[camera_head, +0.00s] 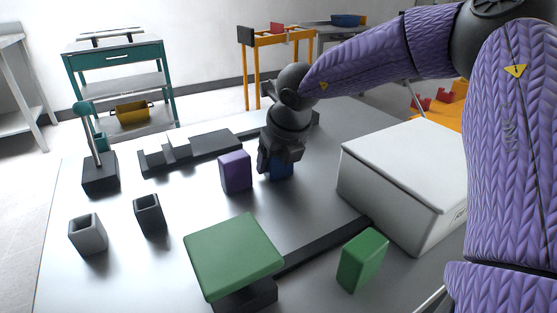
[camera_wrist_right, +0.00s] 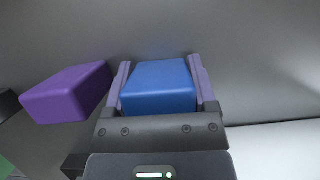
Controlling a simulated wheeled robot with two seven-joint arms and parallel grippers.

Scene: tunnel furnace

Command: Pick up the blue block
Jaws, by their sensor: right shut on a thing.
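The blue block (camera_head: 281,170) is on the grey table, partly hidden behind my right gripper (camera_head: 272,168) in the head view. In the right wrist view the blue block (camera_wrist_right: 158,86) sits between the two fingers of my right gripper (camera_wrist_right: 160,82), which is shut on it. I cannot tell whether the block is lifted off the table. A purple block (camera_head: 235,171) stands just left of the gripper; it also shows in the right wrist view (camera_wrist_right: 68,92), apart from the left finger. My left gripper is not in view.
A large white box (camera_head: 400,180) stands right of the gripper. A green pad (camera_head: 234,252) and a green block (camera_head: 362,260) are at the front. Two small open containers, a grey one (camera_head: 88,236) and a dark one (camera_head: 150,216), stand at left. A dark slotted rack (camera_head: 200,151) lies behind.

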